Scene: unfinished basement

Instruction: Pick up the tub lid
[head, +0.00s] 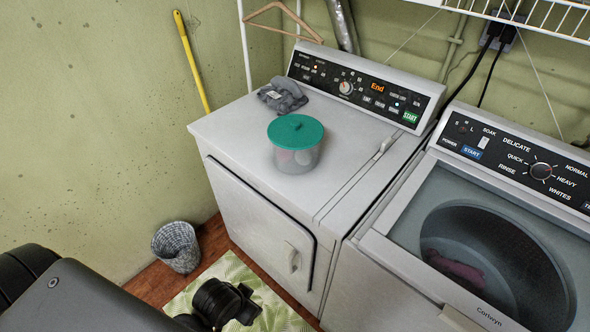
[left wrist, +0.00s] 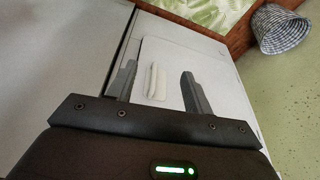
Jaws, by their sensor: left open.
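The tub lid (head: 296,131) is a round teal-green disc with a small knob. It sits on top of a translucent tub (head: 297,160), which stands upright on the white dryer's top. In the left wrist view neither lid nor tub shows. My left gripper (left wrist: 158,88) is open, with its two dark fingers apart and nothing held. The dryer door's handle (left wrist: 154,82) shows between the fingers, beyond them. In the head view dark parts of my left arm are low, in front of the dryer and well below the lid. My right gripper is not in view.
The dryer (head: 232,134) has a grey cloth (head: 283,96) behind the tub and a raised control panel (head: 362,88) at its back. A woven basket (head: 177,246) and a green patterned mat (head: 190,298) are on the floor.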

